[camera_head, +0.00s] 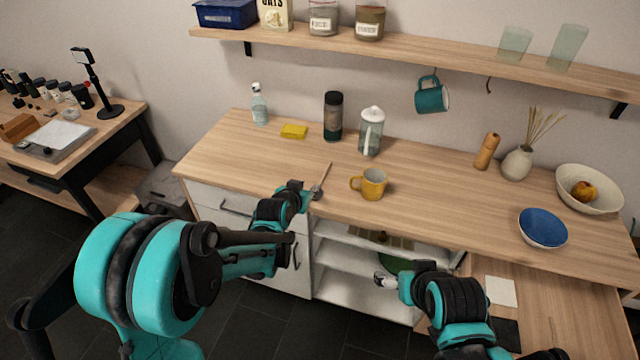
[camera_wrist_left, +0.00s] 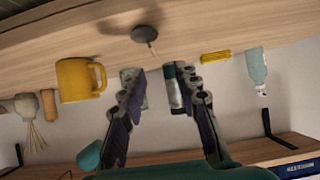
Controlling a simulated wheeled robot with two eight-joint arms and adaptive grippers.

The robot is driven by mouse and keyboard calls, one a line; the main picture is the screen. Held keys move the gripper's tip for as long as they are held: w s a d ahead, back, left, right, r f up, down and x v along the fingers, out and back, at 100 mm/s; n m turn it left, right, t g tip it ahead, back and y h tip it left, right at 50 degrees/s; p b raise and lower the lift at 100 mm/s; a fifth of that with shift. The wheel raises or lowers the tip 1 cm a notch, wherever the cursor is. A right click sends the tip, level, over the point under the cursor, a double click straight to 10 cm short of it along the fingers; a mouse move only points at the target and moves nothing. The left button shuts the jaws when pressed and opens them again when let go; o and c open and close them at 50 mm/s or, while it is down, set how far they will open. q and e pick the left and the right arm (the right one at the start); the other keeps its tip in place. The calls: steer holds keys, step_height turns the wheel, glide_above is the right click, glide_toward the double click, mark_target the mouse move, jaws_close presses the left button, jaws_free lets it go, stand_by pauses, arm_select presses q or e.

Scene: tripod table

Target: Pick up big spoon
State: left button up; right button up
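The big spoon (camera_head: 318,189) lies on the wooden counter near its front edge, left of the yellow mug. Its light handle points back, and its dark bowl is nearest the edge. My left gripper (camera_head: 306,193) is just left of the spoon's bowl in the head view. In the left wrist view the picture is upside down and the spoon (camera_wrist_left: 145,34) shows beyond the fingertips. There my left gripper (camera_wrist_left: 160,77) is open, with nothing between its fingers. My right gripper (camera_head: 386,280) hangs in front of the counter; its opening is unclear.
The yellow mug (camera_head: 370,184) stands right of the spoon. A glass jar (camera_head: 371,132), a dark bottle (camera_head: 333,117), a yellow sponge (camera_head: 294,131) and a clear bottle (camera_head: 259,105) stand farther back. A blue bowl (camera_head: 543,228) is at the right.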

mark_target(322, 180)
arm_select(q)
steer(key=shift+t, duration=0.3)
steer(key=w+d+f, duration=0.2)
steer(key=w, duration=0.1)
steer(key=w+d+f+b, duration=0.1)
steer(key=f, duration=0.1)
steer(key=shift+w, duration=0.3)
steer(key=b+x, duration=0.2)
steer(key=x, duration=0.3)
steer(key=shift+r, duration=0.25)
jaws_close()
